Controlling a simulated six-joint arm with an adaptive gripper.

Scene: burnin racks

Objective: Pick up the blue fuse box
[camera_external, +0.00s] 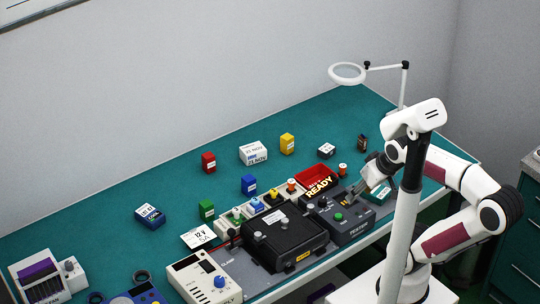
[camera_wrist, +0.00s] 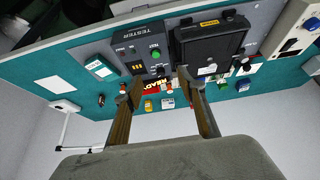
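A small upright blue box with a white label (camera_external: 249,184), the likely blue fuse box, stands on the green bench behind the row of coloured parts. A wider, dark blue and white box (camera_external: 150,215) lies further left. My gripper (camera_external: 368,186) is over the right end of the tester, well to the right of the small blue box. In the wrist view my gripper's two fingers (camera_wrist: 155,88) are spread apart with no object visibly held between them.
Red (camera_external: 208,162), yellow (camera_external: 287,144) and green (camera_external: 206,210) boxes stand around the blue one, with a white box (camera_external: 253,153) behind. A tester (camera_external: 345,222), black case (camera_external: 284,238) and red bin (camera_external: 316,177) lie along the front. A magnifier lamp (camera_external: 347,73) stands at the back right.

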